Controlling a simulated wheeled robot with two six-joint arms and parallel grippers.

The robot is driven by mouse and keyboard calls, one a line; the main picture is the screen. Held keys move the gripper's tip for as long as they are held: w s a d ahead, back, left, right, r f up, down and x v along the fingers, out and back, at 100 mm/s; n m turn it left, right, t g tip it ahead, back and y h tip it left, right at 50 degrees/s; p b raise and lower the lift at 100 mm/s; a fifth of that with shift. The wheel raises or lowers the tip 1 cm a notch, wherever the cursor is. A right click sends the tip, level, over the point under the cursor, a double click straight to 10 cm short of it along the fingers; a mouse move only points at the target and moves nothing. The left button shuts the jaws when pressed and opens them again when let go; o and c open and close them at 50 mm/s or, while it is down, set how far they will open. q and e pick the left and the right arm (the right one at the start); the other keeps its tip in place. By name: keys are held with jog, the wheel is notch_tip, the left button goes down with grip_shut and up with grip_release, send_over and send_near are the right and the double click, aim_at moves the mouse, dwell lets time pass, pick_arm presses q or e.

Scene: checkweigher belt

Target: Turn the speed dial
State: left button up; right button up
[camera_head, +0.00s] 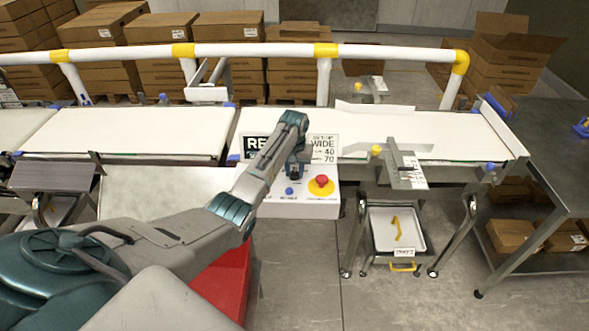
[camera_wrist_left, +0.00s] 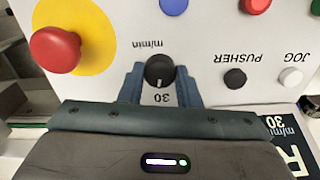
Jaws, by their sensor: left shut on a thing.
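The speed dial (camera_wrist_left: 159,72) is a black round knob with a white mark, seen in the left wrist view on a white control panel (camera_wrist_left: 204,40). The marking "30" shows beside it, upside down in this view, with "m/min" on its other side. My left gripper (camera_wrist_left: 160,88) has its blue fingers on both sides of the dial and is shut on it. In the head view my left gripper (camera_head: 294,172) reaches down onto the control box (camera_head: 300,207), and my arm hides the dial there. My right gripper is not in view.
A red emergency button (camera_head: 321,181) on a yellow disc sits right beside the gripper. A blue knob (camera_head: 289,191) is near it. Signs (camera_head: 323,148) stand behind the box. The conveyor belt (camera_head: 440,130) and a white guard rail run behind.

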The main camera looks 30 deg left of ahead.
aim_at(295, 173)
pick_arm(q)
jog(key=m+p, duration=0.2)
jog(key=m, duration=0.2)
jog(key=shift+r, duration=0.15)
jog(key=m, duration=0.2)
jog(key=shift+m+p, duration=0.3)
jog(key=shift+p, duration=0.1)
jog(key=shift+m, duration=0.3)
jog(key=shift+w, duration=0.1)
jog(key=o, duration=1)
notch_tip(295, 173, up, 11)
jog(key=b, duration=0.3)
jog(key=shift+f, duration=0.2)
